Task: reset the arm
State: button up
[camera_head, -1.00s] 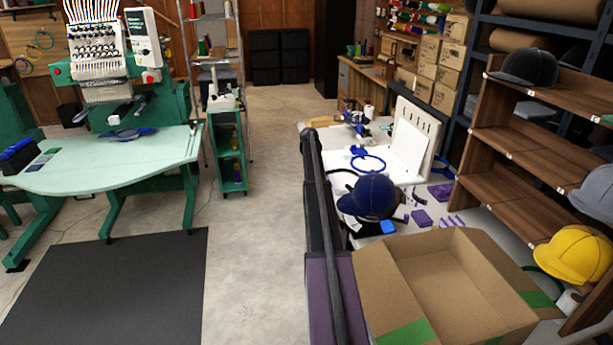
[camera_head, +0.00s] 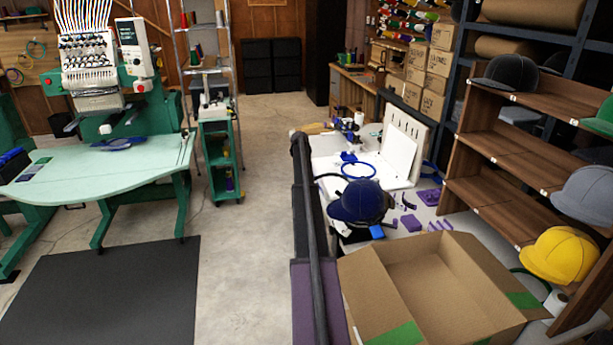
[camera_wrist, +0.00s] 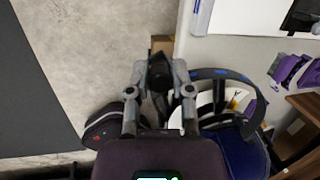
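My gripper (camera_wrist: 160,73) shows at the middle of the wrist view, with its two grey fingers pointing up the picture. The fingertips stand apart. A dark shape lies between them in the picture; I see no clear grip on it, and its distance is unclear. Below it in the wrist view are the concrete floor and, at right, the edge of the white worktable (camera_wrist: 245,50). A blue cap (camera_wrist: 245,152) sits at the lower right of that view, beside the gripper. The gripper does not show in the head view.
An open cardboard box (camera_head: 365,290) stands at the front right, with a blue cap (camera_head: 362,201) behind it. A wooden shelf (camera_head: 500,195) with caps is at right, near a yellow cap (camera_head: 554,254). A green embroidery machine table (camera_head: 110,170) is at left. The middle floor (camera_head: 245,260) is clear.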

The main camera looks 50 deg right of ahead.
jog(key=o, duration=0.4)
jog(key=shift+w, duration=0.25)
jog(key=shift+o, duration=0.2)
jog(key=shift+s, duration=0.2)
jog(key=shift+s+a, duration=0.1)
